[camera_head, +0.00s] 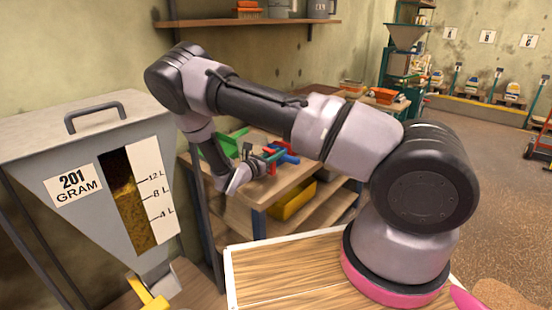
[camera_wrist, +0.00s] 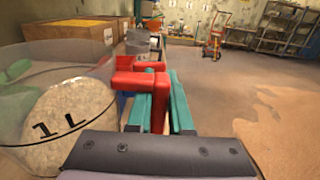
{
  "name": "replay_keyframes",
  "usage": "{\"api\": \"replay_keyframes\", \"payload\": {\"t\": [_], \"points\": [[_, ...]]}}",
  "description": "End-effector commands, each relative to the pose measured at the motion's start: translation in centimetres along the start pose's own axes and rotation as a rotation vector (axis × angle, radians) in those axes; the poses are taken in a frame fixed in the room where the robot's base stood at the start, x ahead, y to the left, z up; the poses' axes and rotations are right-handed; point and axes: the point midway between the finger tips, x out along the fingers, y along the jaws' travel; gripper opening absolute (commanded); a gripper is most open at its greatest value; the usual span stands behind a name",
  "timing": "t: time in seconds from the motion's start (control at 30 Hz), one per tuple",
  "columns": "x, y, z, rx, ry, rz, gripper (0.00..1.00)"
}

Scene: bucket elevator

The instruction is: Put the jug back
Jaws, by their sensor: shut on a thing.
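A clear jug (camera_wrist: 62,112) marked "1 L" fills the left of the wrist view, with a pale, grainy mass inside it. Its red handle (camera_wrist: 158,98) stands between the teal fingers of my gripper (camera_wrist: 160,112), which is shut on it. In the head view my gripper (camera_head: 272,156) is small, at the far side of my bent arm, in front of the wooden workbench (camera_head: 305,168). The jug is hard to make out there. I cannot tell whether the jug's base touches anything.
A grey hopper (camera_head: 105,165) labelled "201 GRAM" stands at the left, with a yellow part below. A shelf (camera_head: 250,22) holds cans above the bench. A yellow bin (camera_head: 292,200) sits on the bench's lower shelf. Open floor lies right, with a red trolley (camera_wrist: 216,38).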

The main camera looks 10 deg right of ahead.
Motion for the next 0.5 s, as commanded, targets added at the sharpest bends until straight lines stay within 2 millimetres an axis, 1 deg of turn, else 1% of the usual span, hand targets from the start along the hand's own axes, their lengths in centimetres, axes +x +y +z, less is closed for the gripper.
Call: {"api": "replay_keyframes", "payload": {"t": [0.03,0.1,0.3,0.33,0.37,0.4,0.5], "points": [[0.03,0.02,-0.71,0.001,-0.002,0.000,0.00],[0.02,0.03,-1.24,0.002,-0.002,0.000,0.00],[0.00,0.05,-1.33,0.002,-0.001,0.000,0.00],[-0.04,0.02,-1.42,-0.001,0.001,0.001,0.30],[-0.04,0.02,-1.42,-0.001,0.001,0.001,0.42],[-0.04,0.02,-1.41,0.000,0.001,0.001,0.49],[-0.03,0.03,-1.38,0.000,0.000,0.001,0.49]]}}
